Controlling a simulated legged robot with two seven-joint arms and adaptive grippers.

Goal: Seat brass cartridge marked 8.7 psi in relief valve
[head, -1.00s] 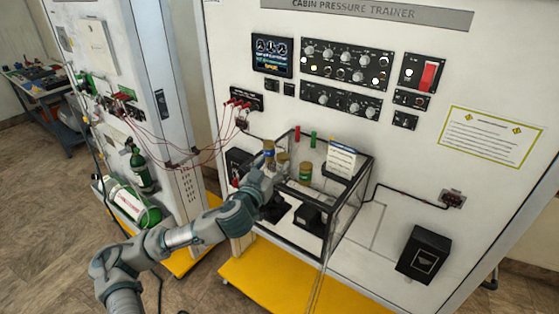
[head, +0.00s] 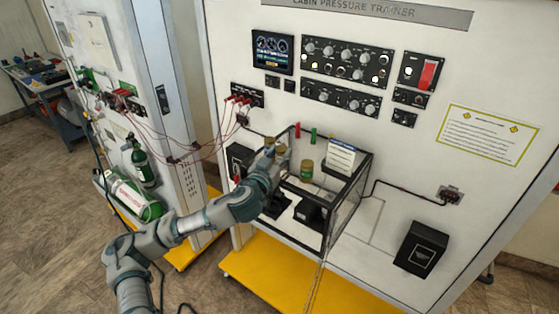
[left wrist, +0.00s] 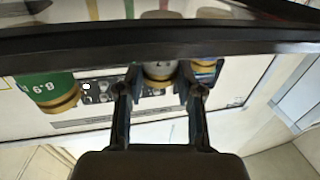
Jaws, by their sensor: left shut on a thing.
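Several brass-ended cartridges stand at the clear box on the trainer panel. A green-banded cartridge (head: 306,169) is apart, right of my left gripper; in the left wrist view it (left wrist: 46,92) reads 6.9. My left gripper (head: 268,164) is at the box's left top edge. In the left wrist view my left gripper (left wrist: 160,92) is shut on a pale-banded brass cartridge (left wrist: 158,73), whose marking is mostly hidden. A blue-banded cartridge (left wrist: 204,70) is close beside the right finger. I cannot make out the 8.7 psi marking or identify the relief valve. My right gripper is out of view.
The black-framed clear box (head: 338,222) holds black fixtures (head: 309,211) and a white card (head: 341,156). Red leads (head: 200,150) hang to the left. A black cable (head: 395,188) runs right. The yellow base (head: 275,280) lies below.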

